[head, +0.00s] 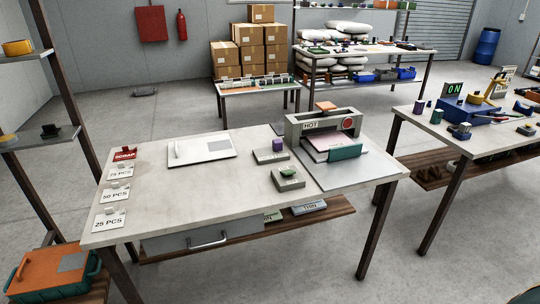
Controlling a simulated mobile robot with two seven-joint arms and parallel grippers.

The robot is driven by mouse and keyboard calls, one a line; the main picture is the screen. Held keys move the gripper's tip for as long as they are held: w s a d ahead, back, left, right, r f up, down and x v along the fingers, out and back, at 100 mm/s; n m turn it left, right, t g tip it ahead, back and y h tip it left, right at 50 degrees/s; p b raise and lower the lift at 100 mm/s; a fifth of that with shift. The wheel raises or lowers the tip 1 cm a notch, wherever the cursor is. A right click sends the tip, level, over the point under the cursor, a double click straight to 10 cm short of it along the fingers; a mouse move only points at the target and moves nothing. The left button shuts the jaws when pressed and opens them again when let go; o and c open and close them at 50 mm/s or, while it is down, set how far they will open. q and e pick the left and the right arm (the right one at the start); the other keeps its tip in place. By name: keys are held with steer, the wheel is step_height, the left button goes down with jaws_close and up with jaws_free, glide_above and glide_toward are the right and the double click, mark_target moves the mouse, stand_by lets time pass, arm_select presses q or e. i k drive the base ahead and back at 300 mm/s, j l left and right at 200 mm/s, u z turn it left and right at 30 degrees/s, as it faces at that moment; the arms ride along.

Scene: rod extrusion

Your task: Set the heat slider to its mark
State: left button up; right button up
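I cannot make out a heat slider or its mark at this size. On the right table, a blue machine (468,110) carries a dark sign (454,89) with green letters that look like "ON", and a yellow-orange part. On the near table, a grey press-like machine (322,127) bears a "HOT" label (310,126) and a red round disc (348,123). An orange block (326,106) is on its top. Neither of my grippers is in view.
The near table (220,195) holds a white board (203,148), two small grey blocks and several labelled cards at left. The right table (425,127) stands apart across a floor gap. Shelves, a red-orange bin (55,268) and cardboard boxes (250,55) stand around.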

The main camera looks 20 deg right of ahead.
mark_target(278, 144)
steer(key=i+l+z, duration=0.2)
steer(key=z, duration=0.3)
steer(key=i+l+z, duration=0.25)
steer(key=z, duration=0.25)
